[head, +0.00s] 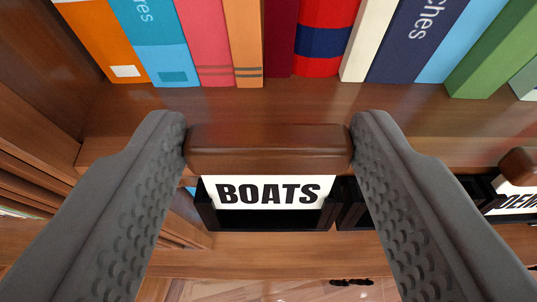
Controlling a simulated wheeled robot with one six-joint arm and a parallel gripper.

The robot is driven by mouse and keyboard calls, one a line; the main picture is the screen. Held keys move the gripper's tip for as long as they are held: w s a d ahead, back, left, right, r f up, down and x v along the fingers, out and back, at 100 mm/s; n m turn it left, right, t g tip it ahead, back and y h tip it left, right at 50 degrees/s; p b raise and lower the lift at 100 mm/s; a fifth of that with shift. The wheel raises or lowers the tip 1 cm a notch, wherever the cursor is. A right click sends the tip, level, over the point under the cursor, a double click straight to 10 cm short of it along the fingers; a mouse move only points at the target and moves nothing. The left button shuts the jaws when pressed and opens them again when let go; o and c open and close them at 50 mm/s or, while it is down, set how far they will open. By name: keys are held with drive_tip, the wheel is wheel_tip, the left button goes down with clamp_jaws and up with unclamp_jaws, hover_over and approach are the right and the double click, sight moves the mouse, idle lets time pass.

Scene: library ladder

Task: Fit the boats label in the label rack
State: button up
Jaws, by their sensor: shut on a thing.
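The boats label is a white plate with "BOATS" in black (268,194) and a brown wooden grip bar (268,148) along its top. My gripper (268,145) is shut on the wooden bar, one grey finger at each end. The label rack is a black frame (270,225) on the shelf's front edge. The white plate appears in front of or inside one of its black-edged openings, with the black edge showing below and beside it. I cannot tell how deep the plate sits in it.
A row of upright books (325,40) stands on the wooden shelf (300,105) behind the label. Another label (517,196), partly cut off, sits at the right edge with its own brown bar. A wooden upright (40,120) is at the left.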

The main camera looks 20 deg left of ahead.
drive_tip(key=shift+s+f, duration=0.15)
drive_tip(key=shift+f, duration=0.5)
drive_tip(key=o, duration=1.1)
drive_tip(key=v, duration=1.7)
drive_tip(key=shift+s+d+f, duration=0.1)
drive_tip(key=shift+s+d, duration=0.05)
drive_tip(key=shift+s, duration=0.05)
drive_tip(key=s+d+f+m+t+h, duration=0.1)
drive_tip(key=s+d+f, duration=0.4)
drive_tip(key=s+f, duration=0.1)
drive_tip(key=s+d+f+m+t+h, duration=0.1)
drive_tip(key=s+d+f+t, duration=0.1)
drive_tip(key=s+d+f, duration=0.3)
drive_tip(key=s+d+f+m+t+h, duration=0.1)
drive_tip(key=s+d+f, duration=0.5)
drive_tip(key=s+f, duration=0.1)
drive_tip(key=shift+s+f+t+h, duration=0.2)
drive_tip(key=shift+f+t+h, duration=0.1)
drive_tip(key=shift+f, duration=0.05)
